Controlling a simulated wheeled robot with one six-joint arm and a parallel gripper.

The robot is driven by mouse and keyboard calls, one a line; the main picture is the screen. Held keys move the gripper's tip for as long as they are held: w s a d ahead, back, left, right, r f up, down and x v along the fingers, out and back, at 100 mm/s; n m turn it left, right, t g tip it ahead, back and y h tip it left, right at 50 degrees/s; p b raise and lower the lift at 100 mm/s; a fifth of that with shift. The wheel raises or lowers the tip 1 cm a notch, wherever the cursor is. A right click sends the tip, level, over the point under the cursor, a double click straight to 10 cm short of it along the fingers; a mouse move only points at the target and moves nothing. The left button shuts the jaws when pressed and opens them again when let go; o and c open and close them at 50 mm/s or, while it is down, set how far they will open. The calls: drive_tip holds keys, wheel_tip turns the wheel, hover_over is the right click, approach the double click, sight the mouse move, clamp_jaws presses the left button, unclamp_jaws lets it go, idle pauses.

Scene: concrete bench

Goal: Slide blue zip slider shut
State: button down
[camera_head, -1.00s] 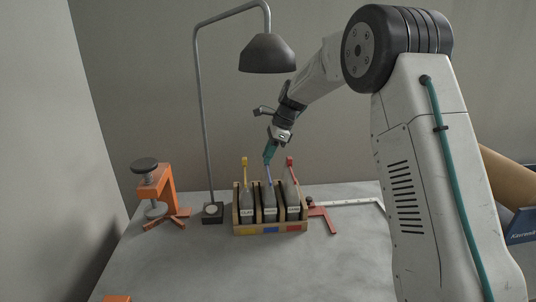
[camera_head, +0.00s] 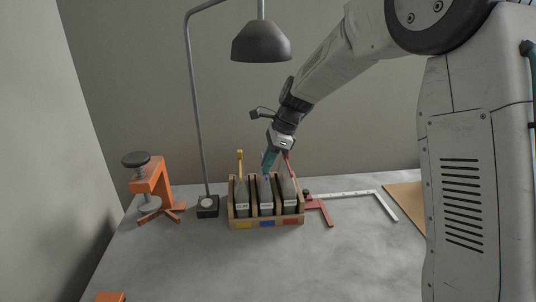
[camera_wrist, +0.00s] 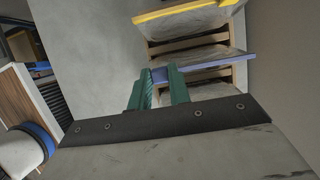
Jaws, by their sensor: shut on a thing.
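My gripper (camera_head: 267,164) has green fingers and is at the top of the middle grey pouch (camera_head: 266,192) in the wooden rack. In the wrist view, my gripper (camera_wrist: 159,88) is shut on the blue zip slider (camera_wrist: 159,75), a small blue block between the fingertips. A blue zip strip (camera_wrist: 210,68) runs right from it along the pouch top. In the head view the fingers hide most of the slider and strip. The rack (camera_head: 243,224) holds three pouches upright, with yellow, blue and red marks on its front.
A yellow strip (camera_head: 240,163) stands above the left pouch and a red strip (camera_head: 288,165) above the right one. A lamp (camera_head: 261,42) hangs overhead. An orange clamp (camera_head: 160,180) stands left, a red-and-white square (camera_head: 350,195) lies right.

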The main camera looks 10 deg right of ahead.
drive_tip(key=shift+s, duration=0.45)
drive_tip(key=c, duration=1.3)
unclamp_jaws()
drive_tip(key=v, duration=0.7)
drive_tip(key=shift+d+r, duration=0.15)
drive_tip(key=shift+r, duration=0.2)
